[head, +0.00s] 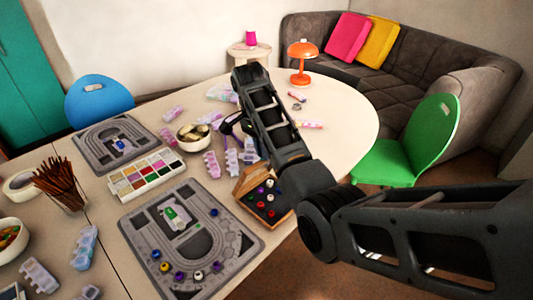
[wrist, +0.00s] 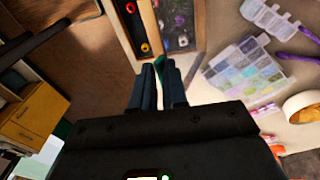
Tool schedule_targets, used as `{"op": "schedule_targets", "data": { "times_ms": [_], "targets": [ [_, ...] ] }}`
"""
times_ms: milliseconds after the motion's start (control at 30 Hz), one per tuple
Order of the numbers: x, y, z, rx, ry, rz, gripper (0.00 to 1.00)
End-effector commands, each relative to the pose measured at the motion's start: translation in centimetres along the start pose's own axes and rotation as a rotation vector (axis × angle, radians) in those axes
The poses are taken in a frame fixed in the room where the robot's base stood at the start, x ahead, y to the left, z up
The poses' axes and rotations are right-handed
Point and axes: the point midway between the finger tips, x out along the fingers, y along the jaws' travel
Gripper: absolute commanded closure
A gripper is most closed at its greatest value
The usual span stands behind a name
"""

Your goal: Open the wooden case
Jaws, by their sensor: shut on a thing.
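The wooden case (head: 289,214) lies near the table's front edge in the head view, just left of my arm, which covers part of it. Coloured beads show against its dark inside. A slanted wooden edge stands along its upper left side. In the wrist view the case (wrist: 127,38) is at top centre, with red and yellow beads in a strip left of a wooden bar. Right of that bar is a dark panel with hazier beads. My gripper (wrist: 160,66) is shut at the case's near edge, on a small teal tab.
Bead boards (head: 243,243) (head: 90,151), a paint palette (head: 122,186) and a white bowl (head: 181,143) lie left of the case. Clear plastic boxes (wrist: 243,65) are beside it in the wrist view. An orange lamp (head: 301,79) stands at the back. The table's right end is mostly clear.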

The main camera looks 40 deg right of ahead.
Motion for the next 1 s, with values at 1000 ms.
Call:
{"op": "schedule_targets", "data": {
  "times_ms": [1000],
  "targets": [
    [-0.9, -3.8, 0.4, -0.026, 0.001, 0.209, 1.0]
  ]
}}
